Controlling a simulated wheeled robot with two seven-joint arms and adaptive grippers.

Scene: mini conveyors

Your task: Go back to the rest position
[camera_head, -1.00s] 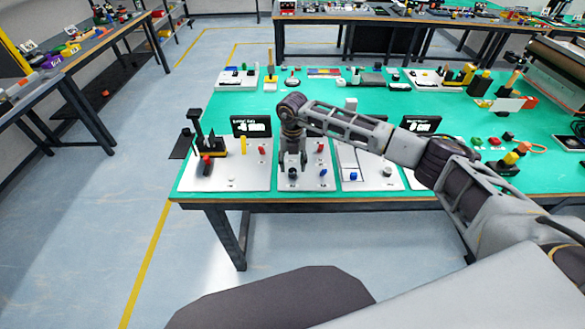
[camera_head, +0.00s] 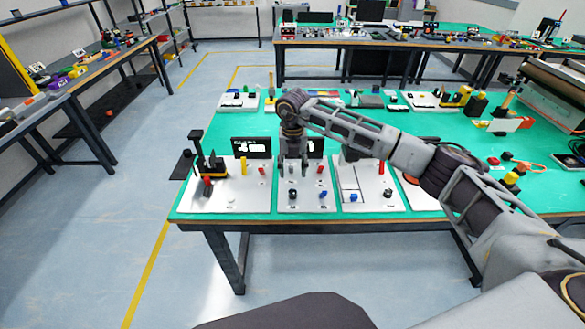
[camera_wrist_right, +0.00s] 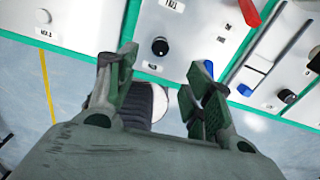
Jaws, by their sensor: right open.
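My right gripper (camera_head: 291,172) is over the white panel (camera_head: 311,204) at the near edge of the green table, second from the left. It points down and its fingers are apart. The right wrist view shows the two fingers (camera_wrist_right: 160,85) open with nothing between them. A black knob (camera_wrist_right: 160,46) on the panel lies beyond the fingertips there, and a red switch (camera_wrist_right: 249,12) and a blue knob (camera_wrist_right: 245,90) lie to the right. My left gripper is not in either view.
A white board (camera_head: 222,200) with a black post fixture stands left of the gripper, and another panel (camera_head: 368,200) stands right. Dark screens (camera_head: 250,147) stand behind them. The green table (camera_head: 445,130) holds several parts farther back. The floor at left is free up to a side bench (camera_head: 75,85).

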